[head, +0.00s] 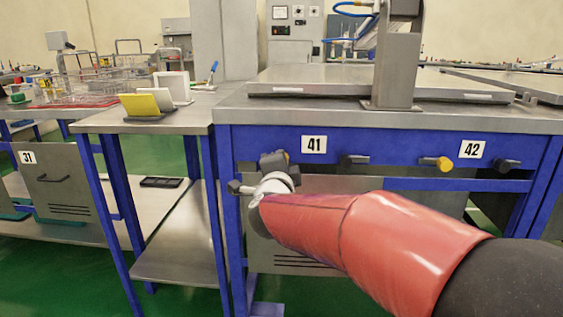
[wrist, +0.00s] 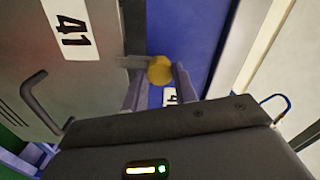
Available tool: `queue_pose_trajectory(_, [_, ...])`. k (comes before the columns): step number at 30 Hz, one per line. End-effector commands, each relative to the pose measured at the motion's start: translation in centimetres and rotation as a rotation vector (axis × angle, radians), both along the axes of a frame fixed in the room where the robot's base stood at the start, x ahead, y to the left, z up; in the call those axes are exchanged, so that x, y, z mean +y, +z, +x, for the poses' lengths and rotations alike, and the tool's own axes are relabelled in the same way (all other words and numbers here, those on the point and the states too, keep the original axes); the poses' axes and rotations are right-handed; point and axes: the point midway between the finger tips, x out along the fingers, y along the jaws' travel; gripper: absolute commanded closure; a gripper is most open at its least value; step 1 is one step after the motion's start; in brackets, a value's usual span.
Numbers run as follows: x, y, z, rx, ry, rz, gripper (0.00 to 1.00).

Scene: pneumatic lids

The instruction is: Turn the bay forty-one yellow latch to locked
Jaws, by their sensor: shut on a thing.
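The yellow latch of bay forty-one shows in the wrist view as a round yellow knob (wrist: 160,69) on a grey stem, beside the blue bench frame. My gripper (wrist: 158,82) has one finger on each side of the knob and is shut on it. In the head view my gripper (head: 268,168) is at the blue front rail, left of the 41 label (head: 314,144). I cannot tell the latch's exact angle.
A dark knob (head: 352,160) sits right of the 41 label. Another yellow knob (head: 440,163) is by the 42 label (head: 471,149). A grey door (wrist: 40,85) with a bar handle and its own 41 label shows in the wrist view. A side table (head: 190,120) stands left.

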Motion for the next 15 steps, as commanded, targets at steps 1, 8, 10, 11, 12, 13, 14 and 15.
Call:
queue_pose_trajectory(1, [0.07,-0.09,-0.02,0.004,0.001,-0.016,0.95])
queue_pose_trajectory(8, [0.1,-0.13,-0.03,0.005,0.002,-0.059,0.95])
queue_pose_trajectory(10, [0.1,-0.14,-0.03,0.005,0.002,-0.063,0.95])
queue_pose_trajectory(11, [0.1,-0.14,-0.03,0.005,0.002,-0.064,0.95])
queue_pose_trajectory(12, [0.09,-0.15,-0.03,0.005,0.002,-0.065,0.95])
queue_pose_trajectory(13, [0.09,-0.15,-0.03,0.005,0.002,-0.066,0.95])
queue_pose_trajectory(14, [0.09,-0.15,-0.03,0.005,0.002,-0.066,0.95])
queue_pose_trajectory(15, [0.09,-0.16,-0.03,0.005,0.002,-0.065,0.95])
